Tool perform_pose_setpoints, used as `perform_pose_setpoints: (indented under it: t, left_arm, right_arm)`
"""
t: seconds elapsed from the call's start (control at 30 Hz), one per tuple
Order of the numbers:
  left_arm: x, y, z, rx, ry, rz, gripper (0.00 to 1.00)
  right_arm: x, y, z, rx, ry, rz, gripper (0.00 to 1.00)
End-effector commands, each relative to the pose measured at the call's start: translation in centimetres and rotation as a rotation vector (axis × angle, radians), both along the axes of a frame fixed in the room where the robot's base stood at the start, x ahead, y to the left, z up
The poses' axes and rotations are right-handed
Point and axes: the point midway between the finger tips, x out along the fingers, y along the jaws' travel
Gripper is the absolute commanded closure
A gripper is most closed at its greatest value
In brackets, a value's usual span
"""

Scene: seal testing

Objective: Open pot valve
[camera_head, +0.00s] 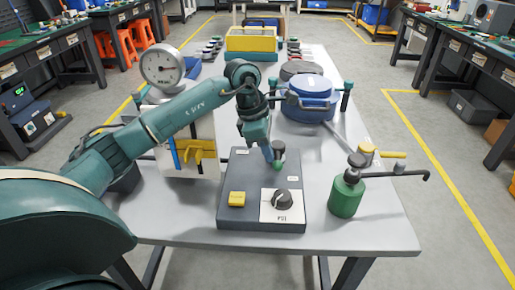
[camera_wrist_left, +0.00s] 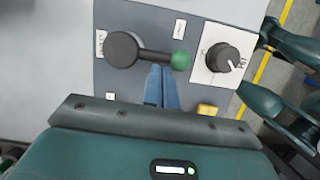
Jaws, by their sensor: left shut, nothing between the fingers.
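A dark grey control box (camera_head: 228,219) stands near the front of the table. On it is a dark lever with a green knob (camera_head: 279,165). In the left wrist view the lever's round dark hub (camera_wrist_left: 121,50) lies left and the green knob (camera_wrist_left: 181,61) right. My left gripper (camera_head: 268,152) is shut and empty. Its blue fingertips (camera_wrist_left: 162,84) are beside the lever arm near the green knob; I cannot tell whether they touch. A blue lidded pot (camera_head: 308,105) stands behind on the table. My right gripper is not in view.
The box also carries a yellow button (camera_head: 237,199) and a black dial (camera_head: 283,200) on a white plate. A green canister (camera_head: 346,197) with a spout stands right of the box. A round gauge (camera_head: 162,66) stands back left. The front right corner of the table is clear.

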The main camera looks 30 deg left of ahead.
Motion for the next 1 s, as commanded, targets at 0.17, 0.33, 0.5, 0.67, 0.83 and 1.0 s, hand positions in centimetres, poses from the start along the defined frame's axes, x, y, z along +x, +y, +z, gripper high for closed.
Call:
perform_pose_setpoints:
  t: [0.17, 0.33, 0.5, 0.67, 0.83, 1.0]
  left_arm:
    - [0.0, -0.7, -0.1, -0.014, -0.003, -0.010, 1.00]
    - [0.0, -0.8, 0.0, -0.017, -0.004, -0.014, 1.00]
    - [-0.1, -0.5, 1.7, -0.016, -0.006, -0.013, 1.00]
    - [-0.4, 0.5, 5.0, -0.010, -0.006, -0.006, 1.00]
    - [-0.8, 1.4, 7.8, -0.006, -0.004, 0.000, 1.00]
    - [-1.0, 1.9, 9.4, -0.004, -0.002, 0.003, 1.00]
  right_arm:
    - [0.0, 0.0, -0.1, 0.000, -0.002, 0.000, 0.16]
    - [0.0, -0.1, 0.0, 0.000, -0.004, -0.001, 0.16]
    - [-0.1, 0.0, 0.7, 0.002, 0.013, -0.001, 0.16]
    - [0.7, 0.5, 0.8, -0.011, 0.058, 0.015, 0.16]
    - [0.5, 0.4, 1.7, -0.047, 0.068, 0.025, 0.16]
    - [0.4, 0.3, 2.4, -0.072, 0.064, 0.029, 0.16]
